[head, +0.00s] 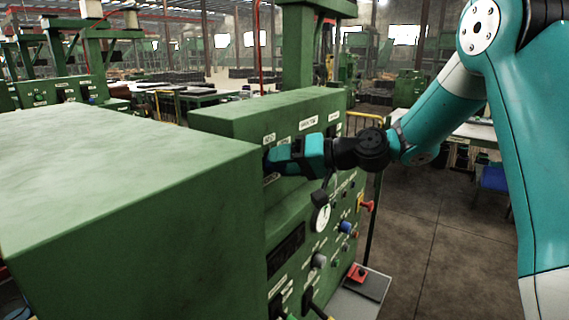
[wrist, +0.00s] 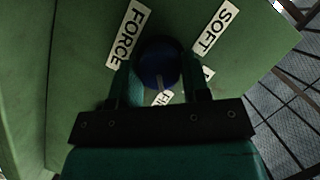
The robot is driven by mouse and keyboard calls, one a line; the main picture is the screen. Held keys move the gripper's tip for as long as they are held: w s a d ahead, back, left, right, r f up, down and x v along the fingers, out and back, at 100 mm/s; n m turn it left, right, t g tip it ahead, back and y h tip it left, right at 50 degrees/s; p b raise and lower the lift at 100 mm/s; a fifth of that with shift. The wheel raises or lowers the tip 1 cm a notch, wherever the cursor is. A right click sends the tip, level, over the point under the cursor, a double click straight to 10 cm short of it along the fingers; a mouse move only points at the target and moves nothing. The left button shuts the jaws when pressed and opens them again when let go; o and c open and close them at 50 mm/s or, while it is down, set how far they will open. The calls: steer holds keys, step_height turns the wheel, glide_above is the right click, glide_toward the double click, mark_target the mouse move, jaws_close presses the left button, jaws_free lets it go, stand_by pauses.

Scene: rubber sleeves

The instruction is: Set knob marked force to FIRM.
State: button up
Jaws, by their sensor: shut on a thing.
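The dark blue round knob (wrist: 158,60) sits on the green panel between my gripper's fingers (wrist: 161,72) in the wrist view. My gripper is shut on it. A pale pointer mark on the knob faces down in the picture, toward a partly hidden label starting "FI" (wrist: 161,97). The FORCE label (wrist: 129,34) is up and left of the knob, and the SOFT label (wrist: 215,28) is up and right. Another label (wrist: 207,74) is mostly hidden behind the right finger. In the head view my gripper (head: 274,160) reaches the machine's panel, and the knob is hidden there.
The green machine panel (head: 300,215) carries a round gauge (head: 321,217), a red knob (head: 366,206), a blue knob (head: 345,227) and other controls below my gripper. A large green cabinet (head: 130,200) stands close on the left. Open floor (head: 440,240) lies to the right.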

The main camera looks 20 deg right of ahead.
steer(key=shift+w+r, duration=0.1)
stand_by(0.4)
steer(key=o, duration=0.9)
steer(key=shift+d, duration=0.1)
steer(key=v, duration=1.7)
steer(key=shift+d, duration=0.1)
